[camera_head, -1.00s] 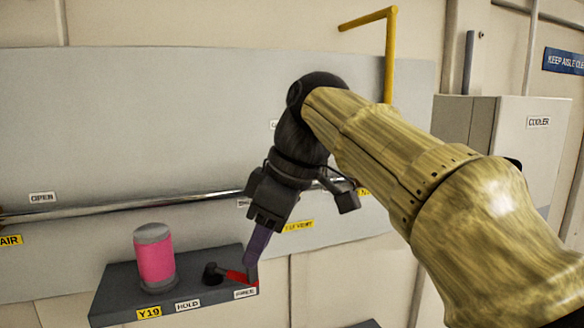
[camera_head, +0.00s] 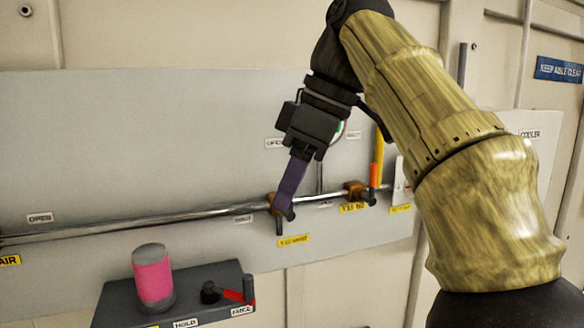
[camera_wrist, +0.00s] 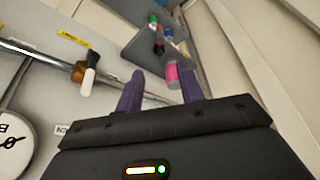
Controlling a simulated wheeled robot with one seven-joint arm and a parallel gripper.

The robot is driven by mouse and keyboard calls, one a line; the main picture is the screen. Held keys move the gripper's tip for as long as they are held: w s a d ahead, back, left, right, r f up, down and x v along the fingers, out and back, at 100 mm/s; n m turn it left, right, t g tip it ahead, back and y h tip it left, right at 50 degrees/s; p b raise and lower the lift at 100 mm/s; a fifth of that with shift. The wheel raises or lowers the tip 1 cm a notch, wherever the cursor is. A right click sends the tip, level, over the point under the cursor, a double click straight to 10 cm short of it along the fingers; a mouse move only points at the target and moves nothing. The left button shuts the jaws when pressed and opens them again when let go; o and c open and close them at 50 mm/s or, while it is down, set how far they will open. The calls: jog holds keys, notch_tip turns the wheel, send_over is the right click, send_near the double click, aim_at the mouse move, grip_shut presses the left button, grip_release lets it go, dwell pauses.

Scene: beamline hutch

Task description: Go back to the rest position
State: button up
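My gripper (camera_head: 287,212) hangs from the raised arm in front of the grey wall panel (camera_head: 150,130). It points down, and its purple fingers overlap the pipe in the head view; I cannot tell the gap in depth. In the wrist view the two fingers (camera_wrist: 162,73) stand apart with nothing held between them. The red-handled lever (camera_head: 236,296) is on the dark grey box (camera_head: 215,272), below and left of the gripper and clear of it. A pink cylinder (camera_head: 153,278) with grey ends stands on the same box; it also shows beyond the fingers in the wrist view (camera_wrist: 172,74).
A metal pipe (camera_head: 150,218) with brass-coloured valve fittings (camera_head: 356,191) runs along the panel. An orange and yellow handle (camera_head: 377,165) rises at the right fitting. The cooler cabinet (camera_head: 540,125) stands right, partly behind my arm. The panel's upper left is bare.

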dwell(0.3)
jog(key=w+d+f+m+h+b, duration=0.1)
jog(key=w+d+f+m+b, duration=0.15)
jog(key=f, duration=0.75)
jog(key=w+d+f+m+t+b, duration=0.1)
jog(key=w+f+m+b, duration=0.2)
jog(key=f, duration=0.6)
jog(key=w+d+f+m+h+b, duration=0.1)
jog(key=w+d+f+m+b, duration=0.2)
jog(key=f, duration=0.7)
jog(key=s+d+f+m+b, duration=0.1)
jog(key=s+f, duration=0.3)
jog(key=f, duration=0.6)
jog(key=s+d+f+m+h+b, duration=0.1)
jog(key=s+d+f+m+b, duration=0.1)
jog(key=f, duration=0.8)
jog(key=s+d+f+m+h+b, duration=0.1)
jog(key=s+d+f+m, duration=0.3)
jog(key=f, duration=0.6)
jog(key=s+b, duration=0.1)
jog(key=s, duration=0.1)
jog(key=shift+s+d+t, duration=0.15)
jog(key=shift+s+t, duration=0.15)
jog(key=shift+s, duration=0.05)
jog(key=shift+f, duration=0.1)
